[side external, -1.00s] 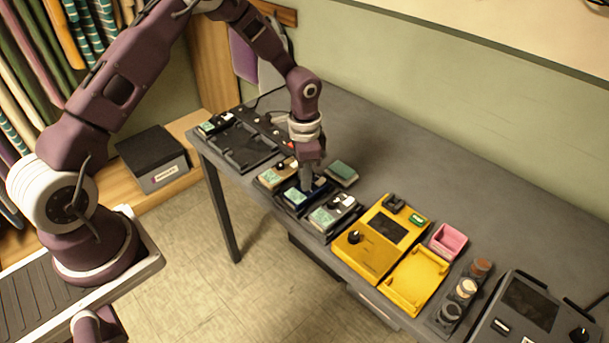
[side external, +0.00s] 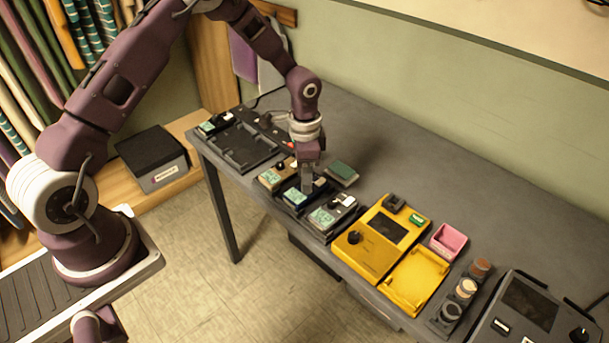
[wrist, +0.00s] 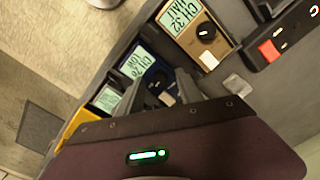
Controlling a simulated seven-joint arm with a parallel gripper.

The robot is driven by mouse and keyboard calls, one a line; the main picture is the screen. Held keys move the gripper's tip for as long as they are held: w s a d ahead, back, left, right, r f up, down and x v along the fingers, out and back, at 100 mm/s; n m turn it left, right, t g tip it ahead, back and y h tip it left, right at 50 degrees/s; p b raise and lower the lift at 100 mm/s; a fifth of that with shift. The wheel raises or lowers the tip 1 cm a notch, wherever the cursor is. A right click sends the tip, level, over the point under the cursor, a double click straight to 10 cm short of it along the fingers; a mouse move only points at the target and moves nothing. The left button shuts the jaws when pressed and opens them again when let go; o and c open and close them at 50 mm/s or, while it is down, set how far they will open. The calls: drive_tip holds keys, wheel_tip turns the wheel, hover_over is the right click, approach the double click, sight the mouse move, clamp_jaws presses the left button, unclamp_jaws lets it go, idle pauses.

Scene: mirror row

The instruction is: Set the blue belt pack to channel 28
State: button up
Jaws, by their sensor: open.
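The blue belt pack (side external: 295,197) lies on the table in a row between a tan pack and a grey one. In the wrist view the blue belt pack (wrist: 150,68) shows a green screen with a CH number in the twenties and the word LOW, seen tilted; the last digit is hard to read. My gripper (side external: 307,188) points down over the blue pack. In the wrist view my gripper (wrist: 160,85) has its two fingers apart, on either side of the pack's dark knob area. The fingers partly hide the knob, and contact cannot be told.
The tan pack (wrist: 193,32) reads CH 32. The grey pack (side external: 333,213) sits close on the other side. A green-topped block (side external: 342,173) lies behind. A yellow tester (side external: 372,245), pink bin (side external: 449,241) and dark tray (side external: 238,150) stand along the table. The back right is clear.

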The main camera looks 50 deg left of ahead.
wheel_tip(320, 180, up, 8)
drive_tip(key=shift+f, duration=0.25)
wheel_tip(320, 180, up, 7)
drive_tip(key=t, duration=0.1)
hover_over(296, 191)
drive_tip(key=s+r+n+t+y, duration=0.1)
drive_tip(key=s+r+n, duration=0.2)
drive_tip(key=s+r, duration=0.6)
drive_tip(key=s+d+r+n+t, duration=0.1)
drive_tip(key=s+r+n, duration=0.1)
drive_tip(key=s, duration=0.6)
drive_tip(key=s+d+r+n+t+h, duration=0.1)
drive_tip(key=s+r+n+t, duration=0.1)
drive_tip(key=s, duration=0.6)
drive_tip(key=shift+s+d+r+t, duration=0.25)
drive_tip(key=shift+d+r+t, duration=0.1)
drive_tip(key=shift+r, duration=0.25)
